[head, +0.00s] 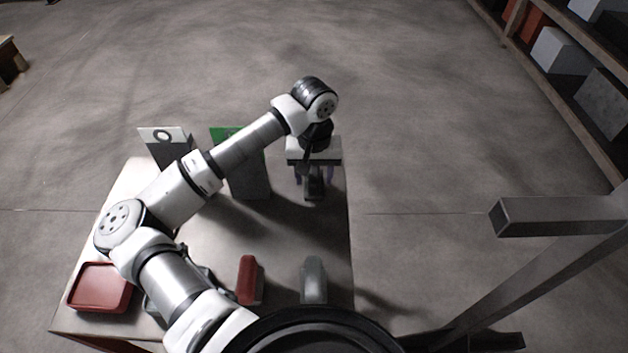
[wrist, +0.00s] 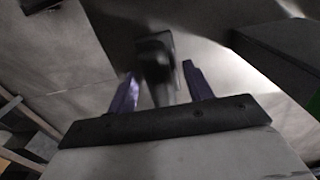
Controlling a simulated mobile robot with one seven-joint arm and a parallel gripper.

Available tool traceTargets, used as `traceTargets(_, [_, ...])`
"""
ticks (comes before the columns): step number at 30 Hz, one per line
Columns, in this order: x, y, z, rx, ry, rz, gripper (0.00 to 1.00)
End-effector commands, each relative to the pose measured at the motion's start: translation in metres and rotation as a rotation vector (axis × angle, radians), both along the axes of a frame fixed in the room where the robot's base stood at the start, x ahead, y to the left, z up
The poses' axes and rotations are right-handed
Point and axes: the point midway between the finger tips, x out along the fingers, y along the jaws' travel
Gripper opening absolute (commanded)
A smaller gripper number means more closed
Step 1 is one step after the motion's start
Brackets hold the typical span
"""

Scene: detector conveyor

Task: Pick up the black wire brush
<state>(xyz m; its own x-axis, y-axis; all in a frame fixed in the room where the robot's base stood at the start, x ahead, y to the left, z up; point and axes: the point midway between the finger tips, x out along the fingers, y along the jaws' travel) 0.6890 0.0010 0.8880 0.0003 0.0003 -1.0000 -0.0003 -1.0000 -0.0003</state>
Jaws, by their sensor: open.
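The black wire brush (head: 313,188) is at the far right part of the table, just below my gripper (head: 314,174) in the head view. My gripper hides part of it. In the wrist view the brush (wrist: 155,58) is a dark, blurred shape between the two purple fingers of my gripper (wrist: 161,85). The fingers are apart, one on each side of it, with gaps visible. I cannot tell how far the fingertips are above the table.
The table (head: 285,225) also holds a red tray (head: 100,288), a red object (head: 247,280) and a grey object (head: 314,280). A grey block with a green panel (head: 248,180) and a white ring sign (head: 165,137) stand at the back. A metal frame (head: 545,220) is at right.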

Motion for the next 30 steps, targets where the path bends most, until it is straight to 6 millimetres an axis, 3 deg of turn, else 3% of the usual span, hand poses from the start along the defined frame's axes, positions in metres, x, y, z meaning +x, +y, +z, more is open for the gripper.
traceTargets(2, [0.000, 0.000, 0.000, 0.000, 0.000, 0.000, 0.44])
traceTargets(12, [0.000, 0.000, 0.000, 0.000, 0.000, 0.000, 0.00])
traceTargets(23, [0.000, 0.000, 0.004, 0.001, -0.001, 0.000, 0.00])
traceTargets(30, [0.001, 0.000, 0.033, 0.002, -0.005, 0.000, 0.00])
